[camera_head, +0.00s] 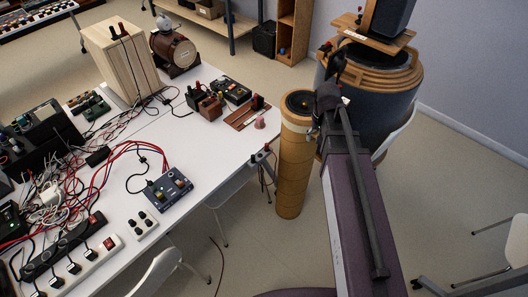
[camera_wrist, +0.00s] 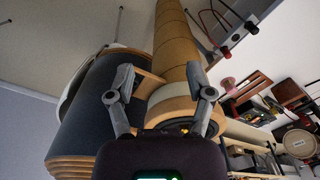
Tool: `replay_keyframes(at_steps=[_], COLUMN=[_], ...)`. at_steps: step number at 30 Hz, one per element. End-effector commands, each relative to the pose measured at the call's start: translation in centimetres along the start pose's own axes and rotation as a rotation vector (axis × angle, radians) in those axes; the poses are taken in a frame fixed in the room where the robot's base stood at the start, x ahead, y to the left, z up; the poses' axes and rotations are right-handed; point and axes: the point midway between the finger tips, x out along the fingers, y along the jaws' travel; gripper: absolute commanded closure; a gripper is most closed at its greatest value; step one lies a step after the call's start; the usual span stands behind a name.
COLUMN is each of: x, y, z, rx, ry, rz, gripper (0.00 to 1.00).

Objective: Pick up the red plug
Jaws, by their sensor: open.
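My gripper (camera_wrist: 160,70) is open in the wrist view, with its two grey fingers spread and nothing between their tips. A tan cardboard-like column and a dark drum lie in view beyond the fingers. A small red plug (camera_wrist: 252,28) shows at the upper right of the wrist view, at the table's edge and well apart from the fingers. A dark plug sits near it. In the head view a small red plug (camera_head: 266,148) appears at the table's right edge. Other red plugs (camera_head: 123,29) stand on the wooden box, so which one is meant is unclear.
The tan column (camera_head: 292,175) stands upright beside the white table (camera_head: 215,150). The dark drum (camera_head: 365,95) stands behind it. Tangled cables (camera_head: 60,190), a blue box (camera_head: 167,190) and power strips crowd the table's left. A chair (camera_head: 165,270) is in front.

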Motion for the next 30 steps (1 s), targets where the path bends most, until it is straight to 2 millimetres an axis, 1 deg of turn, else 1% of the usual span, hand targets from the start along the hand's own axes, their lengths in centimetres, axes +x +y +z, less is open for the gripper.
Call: replay_keyframes(at_steps=[1,5,6,8,9,12,15,18,21,24,30], x=[2.1,4.6,5.4,6.6,7.3,9.0,10.3,11.2,11.7,11.9,11.8], y=[-1.7,-5.4,-6.7,-8.6,-9.9,-13.0,-15.7,-17.7,-19.0,-19.6,-19.8], z=[-2.4,-6.2,-7.3,-8.9,-9.9,-12.2,-13.9,-15.0,-15.7,-15.9,-15.9], rx=[0.009,0.049,0.061,0.08,0.092,0.121,0.146,0.166,0.179,0.185,0.187], ry=[0.0,0.0,0.0,0.0,0.0,0.0,0.0,0.0,0.0,0.0,0.0], rz=[0.0,0.0,0.0,0.0,-0.001,-0.001,-0.001,-0.001,-0.001,-0.001,-0.001], gripper=[0.32,0.32,0.32,0.32,0.32,0.32,0.32,0.32,0.32,0.32,0.32])
